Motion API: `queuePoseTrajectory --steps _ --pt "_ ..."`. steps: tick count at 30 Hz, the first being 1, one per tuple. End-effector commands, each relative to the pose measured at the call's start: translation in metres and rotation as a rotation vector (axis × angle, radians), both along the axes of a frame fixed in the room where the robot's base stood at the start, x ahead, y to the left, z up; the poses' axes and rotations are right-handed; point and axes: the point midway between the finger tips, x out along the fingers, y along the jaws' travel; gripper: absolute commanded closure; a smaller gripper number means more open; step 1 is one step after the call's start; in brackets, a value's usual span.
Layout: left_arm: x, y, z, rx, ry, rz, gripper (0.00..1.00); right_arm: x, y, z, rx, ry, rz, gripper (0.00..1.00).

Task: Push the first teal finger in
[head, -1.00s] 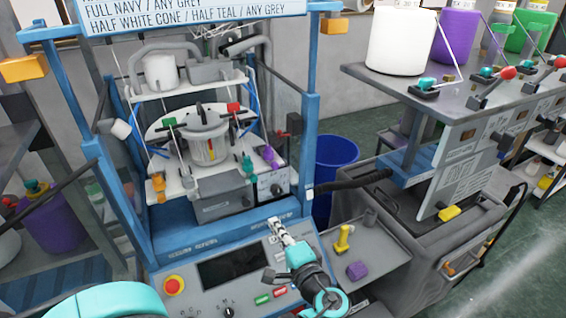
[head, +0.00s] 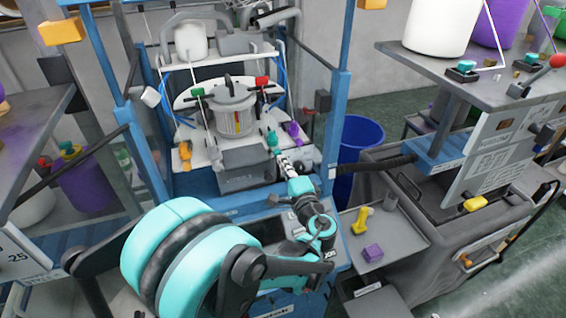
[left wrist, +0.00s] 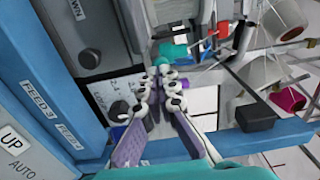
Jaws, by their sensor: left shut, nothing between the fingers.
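The teal finger (head: 272,140) stands on the front of the white machine bed, left of a purple finger (head: 293,130) in the head view. In the left wrist view a teal block (left wrist: 172,51) lies just beyond my fingertips. My left gripper (head: 284,160) is shut and empty, its tips right in front of the teal finger. It also shows in the left wrist view (left wrist: 164,73), tips close together. I cannot tell whether the tips touch the teal piece. My right gripper is not in view.
A grey box (head: 246,166) sits left of my gripper, and an orange finger (head: 185,153) stands farther left. Blue frame posts (head: 340,100) rise at the sides. A side tray (head: 395,240) at right holds a yellow piece (head: 363,220) and a purple block (head: 372,252).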

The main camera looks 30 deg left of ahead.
Motion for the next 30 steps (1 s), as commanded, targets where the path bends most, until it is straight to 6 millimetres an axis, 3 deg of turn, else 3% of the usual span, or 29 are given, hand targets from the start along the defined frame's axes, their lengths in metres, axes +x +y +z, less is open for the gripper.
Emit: queuePoseTrajectory --steps 14,22,30 --pt "0.004 0.006 0.0 0.0 0.0 0.001 1.0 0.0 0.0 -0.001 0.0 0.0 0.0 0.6" --pt "0.026 0.032 -0.001 0.0 0.0 0.003 1.0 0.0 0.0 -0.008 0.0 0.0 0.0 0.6" --pt "0.027 0.032 0.0 0.0 0.0 0.0 1.0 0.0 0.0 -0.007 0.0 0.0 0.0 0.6"
